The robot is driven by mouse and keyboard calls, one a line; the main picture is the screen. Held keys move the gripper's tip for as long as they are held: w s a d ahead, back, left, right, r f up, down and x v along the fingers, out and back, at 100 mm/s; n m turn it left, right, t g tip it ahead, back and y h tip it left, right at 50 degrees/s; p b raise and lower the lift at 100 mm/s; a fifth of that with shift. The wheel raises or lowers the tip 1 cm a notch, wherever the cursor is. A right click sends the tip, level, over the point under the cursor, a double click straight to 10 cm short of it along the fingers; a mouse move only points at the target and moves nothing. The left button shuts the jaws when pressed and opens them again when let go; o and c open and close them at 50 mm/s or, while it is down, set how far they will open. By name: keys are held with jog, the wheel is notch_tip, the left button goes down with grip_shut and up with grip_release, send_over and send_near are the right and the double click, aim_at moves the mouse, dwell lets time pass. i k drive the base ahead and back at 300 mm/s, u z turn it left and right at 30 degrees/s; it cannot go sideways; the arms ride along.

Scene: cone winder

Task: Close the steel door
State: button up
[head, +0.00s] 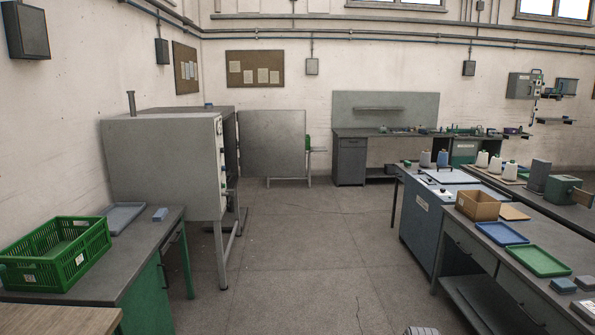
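The steel door (272,143) is a flat grey panel standing wide open. It sticks out to the right from the far edge of a grey steel cabinet (160,160) on legs at the left. The cabinet's opening faces right and its inside is mostly hidden from this angle. No handle can be made out on the door. My gripper is not in view.
Open floor (300,240) lies between the cabinet and the benches on the right. A green crate (85,265) sits on the left bench. A cardboard box (477,205), a blue tray (501,233) and a green tray (540,261) are on the right. A workbench (351,160) stands at the back.

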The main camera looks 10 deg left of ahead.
aim_at(273, 143)
jog(key=i, duration=6.15)
